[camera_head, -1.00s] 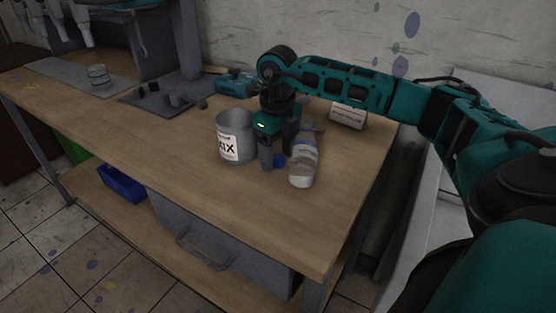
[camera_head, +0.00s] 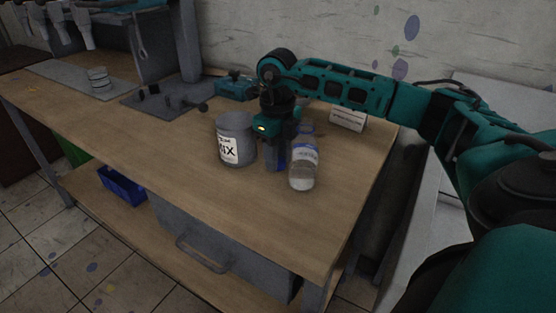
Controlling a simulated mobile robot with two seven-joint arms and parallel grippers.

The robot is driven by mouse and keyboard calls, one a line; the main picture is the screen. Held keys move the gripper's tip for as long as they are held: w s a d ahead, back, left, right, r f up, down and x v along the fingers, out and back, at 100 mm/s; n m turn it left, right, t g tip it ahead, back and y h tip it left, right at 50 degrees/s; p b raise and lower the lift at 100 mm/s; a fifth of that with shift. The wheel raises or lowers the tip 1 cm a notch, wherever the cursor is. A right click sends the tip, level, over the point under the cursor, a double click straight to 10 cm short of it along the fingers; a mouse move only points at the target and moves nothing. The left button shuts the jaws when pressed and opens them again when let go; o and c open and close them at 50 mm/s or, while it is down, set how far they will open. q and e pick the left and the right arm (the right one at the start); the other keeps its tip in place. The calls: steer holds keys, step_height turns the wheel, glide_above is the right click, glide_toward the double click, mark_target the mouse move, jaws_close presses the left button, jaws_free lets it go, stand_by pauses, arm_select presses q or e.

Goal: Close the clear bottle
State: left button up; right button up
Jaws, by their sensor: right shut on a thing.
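The clear bottle (camera_head: 302,174), with a blue and white label and pale contents, stands near the right part of the wooden workbench. My right gripper (camera_head: 278,165) points down just left of it, close to the bench top. It is shut on a small blue thing that looks like a cap (camera_head: 281,157), mostly hidden by the fingers. The bottle's mouth is too unclear to tell whether anything sits on it. My left gripper is not in view.
A grey can labelled MIX (camera_head: 234,146) stands close to the left of my right gripper. A small bluish container (camera_head: 307,129) is partly hidden behind. A white box (camera_head: 348,119) lies at the back right. The front of the workbench (camera_head: 190,165) is clear.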

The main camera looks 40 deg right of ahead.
arm_select(q)
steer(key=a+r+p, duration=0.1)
steer(key=p, duration=0.1)
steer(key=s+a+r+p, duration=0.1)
steer(key=p, duration=0.1)
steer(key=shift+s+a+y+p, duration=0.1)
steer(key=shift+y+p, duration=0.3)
arm_select(e)
step_height(320, 180, up, 20)
steer(key=shift+r, duration=0.1)
